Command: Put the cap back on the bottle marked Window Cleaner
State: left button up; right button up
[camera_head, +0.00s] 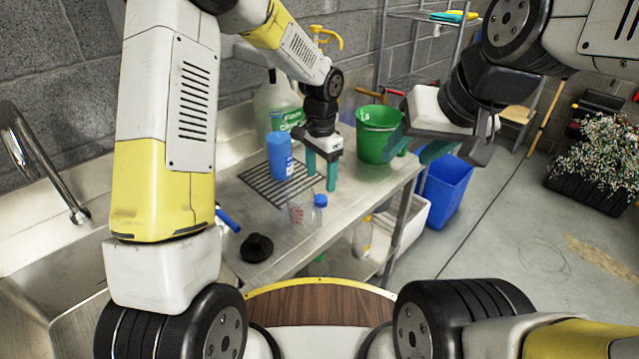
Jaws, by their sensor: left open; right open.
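A small clear bottle with a blue cap (320,201) stands near the front edge of the metal counter. A blue bottle (279,160) with a pale label stands on the drain grate to its left. I cannot read the words Window Cleaner on any bottle, and I cannot make out a loose cap. My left gripper (321,174) points down, open and empty, just right of the blue bottle and above and behind the small clear bottle.
A clear container with red print (296,212) and a black rubber piece (257,247) lie nearer.

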aim_at(320, 199)
pick_arm(q)
jog(key=shift+f, duration=1.15)
jog(key=f, duration=0.5)
jog(key=shift+w+a+f, duration=0.1)
jog(key=shift+w+f, duration=0.05)
jog(key=shift+w, duration=0.15)
jog(key=c, duration=1.4)
notch_tip(320, 199, up, 10)
